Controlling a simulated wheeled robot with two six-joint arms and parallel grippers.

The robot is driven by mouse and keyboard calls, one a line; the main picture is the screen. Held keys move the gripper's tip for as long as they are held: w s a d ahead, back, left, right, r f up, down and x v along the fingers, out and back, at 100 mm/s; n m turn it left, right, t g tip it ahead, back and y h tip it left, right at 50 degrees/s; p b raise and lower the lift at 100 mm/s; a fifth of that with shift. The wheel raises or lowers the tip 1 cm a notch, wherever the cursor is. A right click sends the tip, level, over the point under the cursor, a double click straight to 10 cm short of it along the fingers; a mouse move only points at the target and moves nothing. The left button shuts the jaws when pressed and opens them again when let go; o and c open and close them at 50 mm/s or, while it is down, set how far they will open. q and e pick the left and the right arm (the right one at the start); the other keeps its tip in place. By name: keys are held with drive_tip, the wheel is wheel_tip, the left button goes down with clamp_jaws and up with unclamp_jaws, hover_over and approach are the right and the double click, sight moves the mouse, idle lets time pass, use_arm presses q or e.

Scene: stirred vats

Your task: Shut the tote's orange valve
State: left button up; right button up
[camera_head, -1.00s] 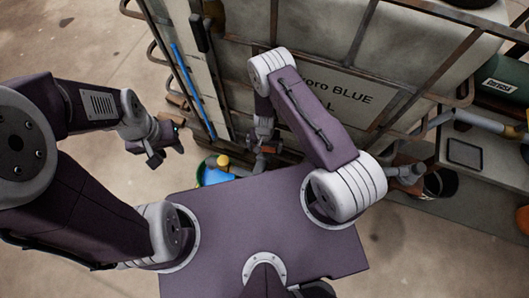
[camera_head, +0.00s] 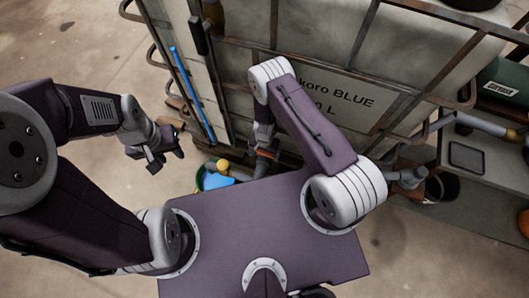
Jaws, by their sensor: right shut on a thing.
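The tote (camera_head: 420,50) is a large pale tank in a brown metal cage, with a label reading "koro BLUE" on its near side. My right arm reaches over to the tote's lower front. My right gripper (camera_head: 264,153) is low there, shut, with a small orange part, seemingly the orange valve (camera_head: 263,131), right at it. The forearm and wrist hide most of the valve, so its handle angle cannot be told. My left gripper (camera_head: 160,155) is open and empty, left of the tote, above the floor.
A green bucket (camera_head: 201,178) with blue contents and a yellow part stands below the tote's front corner. A blue upright strip (camera_head: 193,95) runs along the tote.

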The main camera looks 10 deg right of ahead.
drive_tip(key=o, duration=1.1)
wheel_tip(320, 180, up, 9)
drive_tip(key=p, duration=0.7)
drive_tip(key=shift+r+p, duration=0.2)
drive_tip(key=shift+p, duration=0.1)
drive_tip(key=shift+f, duration=0.2)
